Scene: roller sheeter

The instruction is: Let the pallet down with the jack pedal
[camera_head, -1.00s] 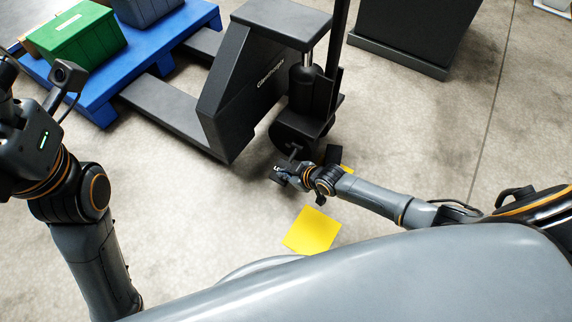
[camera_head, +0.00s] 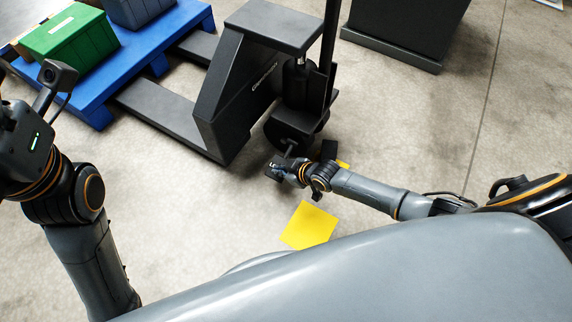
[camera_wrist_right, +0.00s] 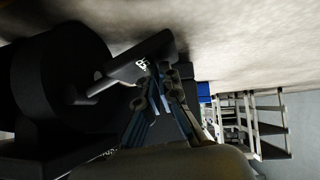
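The black pallet jack (camera_head: 235,95) stands in the upper middle of the head view, with its forks under the blue pallet (camera_head: 150,43). The pedal (camera_wrist_right: 140,62) is a dark bar with a white mark on a short rod low on the jack, seen in the right wrist view. My right gripper (camera_head: 274,169) is low beside the jack's wheel. In the right wrist view its fingers (camera_wrist_right: 161,76) come close together at the pedal's edge and look shut; contact is unclear. My left gripper is at the left edge, its fingers not clearly seen.
A green crate (camera_head: 68,38) and a grey-blue crate (camera_head: 135,8) sit on the pallet. A dark cabinet (camera_head: 405,30) stands at the back right. A yellow patch (camera_head: 309,226) lies on open concrete floor. Shelving (camera_wrist_right: 250,120) shows in the right wrist view.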

